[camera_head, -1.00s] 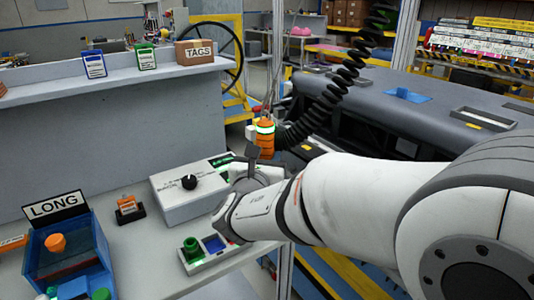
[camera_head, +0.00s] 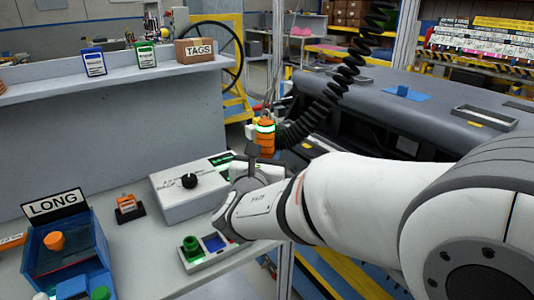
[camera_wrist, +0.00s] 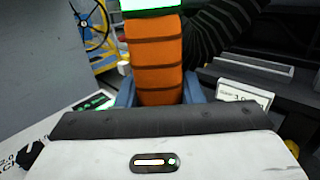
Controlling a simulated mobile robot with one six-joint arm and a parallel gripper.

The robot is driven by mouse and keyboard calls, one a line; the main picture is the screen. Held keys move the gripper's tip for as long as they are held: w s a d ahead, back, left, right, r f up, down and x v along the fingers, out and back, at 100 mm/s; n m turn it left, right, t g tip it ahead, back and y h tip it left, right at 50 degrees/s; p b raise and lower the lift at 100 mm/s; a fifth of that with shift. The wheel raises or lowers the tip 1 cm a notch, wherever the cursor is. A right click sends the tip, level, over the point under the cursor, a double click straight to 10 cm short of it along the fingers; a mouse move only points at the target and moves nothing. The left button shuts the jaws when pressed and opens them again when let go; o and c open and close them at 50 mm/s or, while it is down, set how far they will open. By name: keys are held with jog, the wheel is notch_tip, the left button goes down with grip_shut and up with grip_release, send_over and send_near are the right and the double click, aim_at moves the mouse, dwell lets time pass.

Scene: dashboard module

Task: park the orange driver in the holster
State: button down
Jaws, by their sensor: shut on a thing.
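The orange driver (camera_head: 267,143) has dark bands and a lit green ring, and it stands roughly upright beside the black coiled hose. My gripper (camera_head: 254,152) is at its lower body, partly hidden by my own wrist. In the wrist view the driver (camera_wrist: 154,62) fills the space between the blue fingers of my gripper (camera_wrist: 158,90), which are shut on it. Its top is cut off there and its lower end is hidden. I cannot tell which thing is the holster.
A blue LONG bin (camera_head: 68,262) is at left. The grey dashboard (camera_head: 430,120) lies behind my arm. A shelf holds a TAGS box (camera_head: 194,50).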

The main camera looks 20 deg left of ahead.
jog(key=shift+f, duration=0.2)
dwell(0.3)
jog(key=c, duration=0.9)
grip_release()
jog(key=shift+s, duration=0.1)
